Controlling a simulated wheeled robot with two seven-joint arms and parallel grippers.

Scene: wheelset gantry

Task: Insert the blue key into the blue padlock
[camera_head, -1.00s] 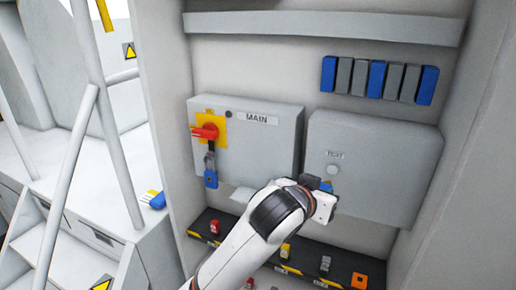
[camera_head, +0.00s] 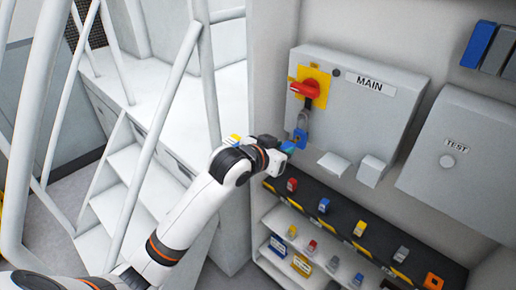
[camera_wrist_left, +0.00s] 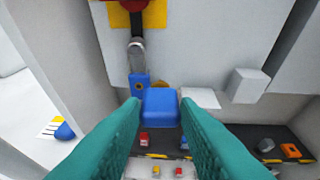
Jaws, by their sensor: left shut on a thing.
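The blue padlock (camera_head: 300,138) hangs by its grey shackle below the red switch handle on the MAIN box. It also shows in the left wrist view (camera_wrist_left: 137,84), just behind and left of the held block. My left gripper (camera_head: 286,148) is just below and left of the padlock in the head view. Its teal fingers (camera_wrist_left: 160,112) are shut on a blue block-shaped piece, the blue key (camera_wrist_left: 160,102). The key's far end and any contact with the padlock are hidden. My right gripper is not in view.
The MAIN box (camera_head: 367,105) and TEST box (camera_head: 455,145) stick out from the cabinet wall. Below is a shelf with several coloured padlocks, including a red one (camera_head: 292,185) and an orange piece (camera_head: 433,281). White railings and steps (camera_head: 120,175) stand at left.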

